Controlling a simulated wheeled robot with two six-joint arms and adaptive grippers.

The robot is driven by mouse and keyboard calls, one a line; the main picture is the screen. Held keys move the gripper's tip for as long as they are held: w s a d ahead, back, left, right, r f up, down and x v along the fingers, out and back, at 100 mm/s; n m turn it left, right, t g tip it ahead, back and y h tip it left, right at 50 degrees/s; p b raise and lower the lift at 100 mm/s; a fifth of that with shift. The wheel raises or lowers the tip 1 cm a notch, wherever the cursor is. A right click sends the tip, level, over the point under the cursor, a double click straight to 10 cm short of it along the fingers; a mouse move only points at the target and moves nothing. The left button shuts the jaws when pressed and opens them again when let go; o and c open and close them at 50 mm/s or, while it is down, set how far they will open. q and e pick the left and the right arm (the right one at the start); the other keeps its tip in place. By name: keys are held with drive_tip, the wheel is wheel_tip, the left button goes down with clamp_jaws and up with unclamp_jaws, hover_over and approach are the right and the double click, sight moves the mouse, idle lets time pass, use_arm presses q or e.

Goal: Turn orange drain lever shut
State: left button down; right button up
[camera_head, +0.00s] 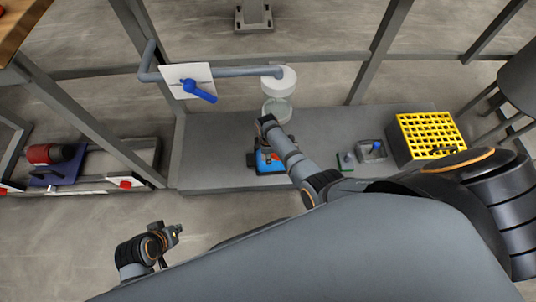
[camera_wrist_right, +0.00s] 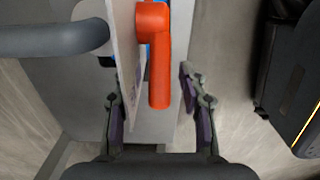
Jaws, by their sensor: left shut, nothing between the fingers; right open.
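The orange drain lever (camera_wrist_right: 159,60) fills the upper middle of the right wrist view. Its round hub is at the top and its handle points down the picture, beside a white plate (camera_wrist_right: 128,50). My right gripper (camera_wrist_right: 152,92) is open, with one finger on each side of the lever's handle; I cannot tell whether either touches it. In the head view my right arm reaches over the grey bench, and its fingers and the lever are not clear there. My left gripper (camera_head: 177,230) is shut and empty over the floor at the lower left.
A blue lever (camera_head: 198,90) sits on a white plate by a grey pipe (camera_head: 235,71). A clear cup (camera_head: 277,110) stands under the pipe's white end. A yellow grid crate (camera_head: 425,137) is at the right of the bench (camera_head: 215,150). Frame posts stand around it.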

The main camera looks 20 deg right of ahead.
wheel_tip(320, 180, up, 12)
drive_tip(key=shift+a, duration=0.1)
idle(0.4)
idle(0.4)
